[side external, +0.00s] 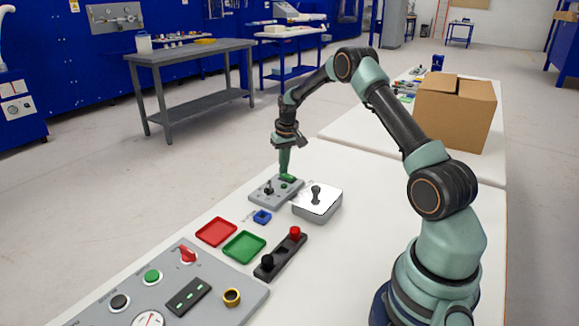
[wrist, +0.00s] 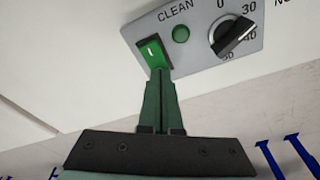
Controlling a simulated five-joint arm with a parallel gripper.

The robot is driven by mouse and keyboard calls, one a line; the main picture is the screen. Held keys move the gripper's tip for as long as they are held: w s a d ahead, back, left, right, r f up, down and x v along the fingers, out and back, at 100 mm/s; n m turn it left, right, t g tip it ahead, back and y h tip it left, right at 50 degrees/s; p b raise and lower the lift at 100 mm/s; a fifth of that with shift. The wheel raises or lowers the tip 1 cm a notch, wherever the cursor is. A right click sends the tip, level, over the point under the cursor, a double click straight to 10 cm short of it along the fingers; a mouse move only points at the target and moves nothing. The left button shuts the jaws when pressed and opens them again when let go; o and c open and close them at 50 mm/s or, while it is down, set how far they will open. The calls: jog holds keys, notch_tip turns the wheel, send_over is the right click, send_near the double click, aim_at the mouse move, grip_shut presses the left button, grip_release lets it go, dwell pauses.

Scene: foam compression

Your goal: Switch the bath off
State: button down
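The bath's grey control panel (wrist: 207,62) shows in the wrist view, marked CLEAN. It carries a green rocker switch (wrist: 152,52) with a white line on it, a round green lamp (wrist: 181,34) and a black-and-silver dial (wrist: 231,37). My gripper (wrist: 158,72) is shut and empty, its green fingertips together at the rocker's lower edge; I cannot tell whether they touch it. In the side view my gripper (side external: 285,174) points down over the far end of the panel (side external: 262,199). A silver box with a black-knobbed lid (side external: 317,204), likely the bath, stands beside it.
Nearer on the white bench lie a red tray (side external: 216,232), a green tray (side external: 244,247), a small blue part (side external: 262,217) and a black bar with red and black knobs (side external: 281,254). A larger control panel (side external: 208,271) is in front. A cardboard box (side external: 454,112) stands behind.

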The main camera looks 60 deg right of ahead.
jog(key=shift+f, duration=0.15)
jog(key=shift+r, duration=3.55)
